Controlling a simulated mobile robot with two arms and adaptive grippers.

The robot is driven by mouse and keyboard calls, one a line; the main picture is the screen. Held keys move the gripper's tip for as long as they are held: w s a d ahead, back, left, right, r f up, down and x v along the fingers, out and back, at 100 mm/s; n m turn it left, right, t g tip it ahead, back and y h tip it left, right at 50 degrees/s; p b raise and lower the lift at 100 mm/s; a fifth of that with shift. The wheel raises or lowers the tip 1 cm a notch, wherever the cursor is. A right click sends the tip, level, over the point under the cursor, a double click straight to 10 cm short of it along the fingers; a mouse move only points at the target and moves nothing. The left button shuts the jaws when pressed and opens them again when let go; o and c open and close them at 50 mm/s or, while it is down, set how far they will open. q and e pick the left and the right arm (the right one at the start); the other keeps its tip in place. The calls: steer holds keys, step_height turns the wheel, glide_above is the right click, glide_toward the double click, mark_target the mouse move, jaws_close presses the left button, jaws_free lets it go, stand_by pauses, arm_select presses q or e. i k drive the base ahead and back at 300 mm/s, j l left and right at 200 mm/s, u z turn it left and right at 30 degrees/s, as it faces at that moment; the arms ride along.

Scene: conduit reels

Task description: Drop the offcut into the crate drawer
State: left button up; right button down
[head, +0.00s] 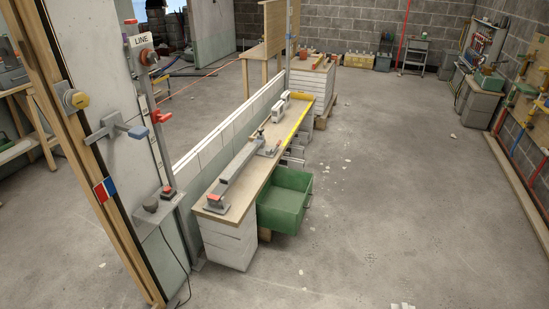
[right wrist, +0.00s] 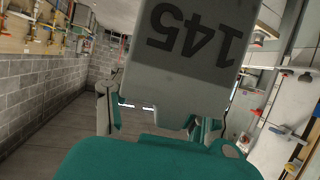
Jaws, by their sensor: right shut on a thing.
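The green crate drawer (head: 283,215) stands pulled out from under the right side of the workbench in the head view. It is open at the top, and its visible inside looks empty. Neither gripper shows in the head view, and my left gripper is in neither view.
The narrow workbench (head: 262,182) carries a long grey tool (head: 232,178) and a yellow bar (head: 297,121). A low partition runs along its left side. A post with a LINE sign (head: 141,40) stands at the left. The floor (head: 400,190) right of the drawer is clear.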

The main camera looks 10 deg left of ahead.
mark_target(288, 209)
steer(key=i+u, duration=0.25)
steer(key=i, duration=0.75)
steer(key=i+u, duration=0.2)
steer(key=i, duration=0.8)
